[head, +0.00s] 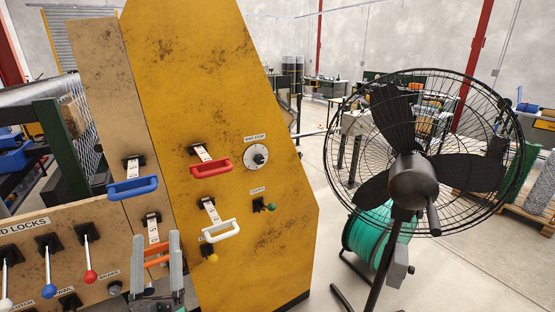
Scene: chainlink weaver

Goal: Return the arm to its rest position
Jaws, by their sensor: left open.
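My left gripper (156,240) is at the bottom of the head view, its two grey fingers pointing up and spread apart. An orange handle (157,261) shows between the fingers, and its lever plate rises above it. I cannot tell whether the fingers touch that handle. A blue handle (133,187) is above it on the tan panel. A red handle (211,168) and a white handle (221,232) are on the yellow panel (215,80) to the right. My right gripper is not in view.
A black fan (413,180) stands at the right, with a green reel (378,238) behind it. Levers with red (90,276), blue and white knobs are at the lower left. The yellow panel also bears a round dial (256,156) and a small green knob (271,207). Grey floor is open between panel and fan.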

